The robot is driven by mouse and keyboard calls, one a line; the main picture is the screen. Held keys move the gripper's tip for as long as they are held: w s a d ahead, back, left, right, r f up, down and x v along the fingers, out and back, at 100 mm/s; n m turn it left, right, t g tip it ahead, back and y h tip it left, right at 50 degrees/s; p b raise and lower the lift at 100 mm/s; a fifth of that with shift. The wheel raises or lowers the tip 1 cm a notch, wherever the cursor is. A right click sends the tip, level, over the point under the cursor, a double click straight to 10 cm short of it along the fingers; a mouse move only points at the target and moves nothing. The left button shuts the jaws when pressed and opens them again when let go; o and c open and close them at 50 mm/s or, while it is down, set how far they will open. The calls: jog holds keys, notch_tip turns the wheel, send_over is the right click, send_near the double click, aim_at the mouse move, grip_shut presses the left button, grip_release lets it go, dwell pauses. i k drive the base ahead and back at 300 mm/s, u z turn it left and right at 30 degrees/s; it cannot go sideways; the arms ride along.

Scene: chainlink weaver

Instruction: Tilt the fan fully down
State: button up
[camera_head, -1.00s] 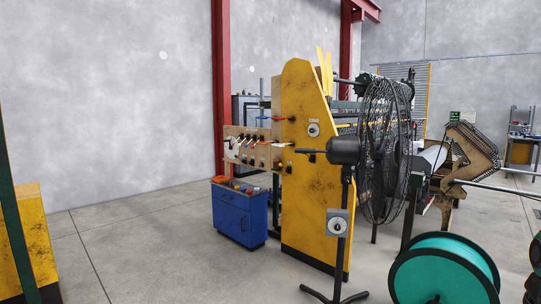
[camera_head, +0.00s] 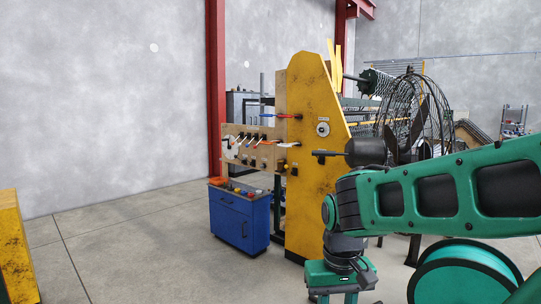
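The black pedestal fan stands right of centre. Its round wire cage (camera_head: 436,100) faces right and looks roughly upright. Its dark motor housing (camera_head: 366,151) sits behind the cage, with a thin rod handle (camera_head: 327,154) sticking out to the left. My green arm crosses in front of the fan from the right edge, hiding its stand and the lower cage. My wrist bends down below and left of the motor housing, apart from the handle. The fingers of my gripper are not visible; the wrist runs to the bottom edge.
A tall yellow machine panel (camera_head: 312,200) stands just behind the fan. A blue cabinet (camera_head: 232,222) with small items on top is to its left. A teal spool (camera_head: 462,280) stands at the lower right. The concrete floor (camera_head: 120,250) on the left is clear.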

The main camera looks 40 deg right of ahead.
aim_at(360, 151)
jog(key=i, duration=1.15)
jog(key=z, duration=0.5)
jog(key=i, duration=0.9)
jog(key=z, duration=0.45)
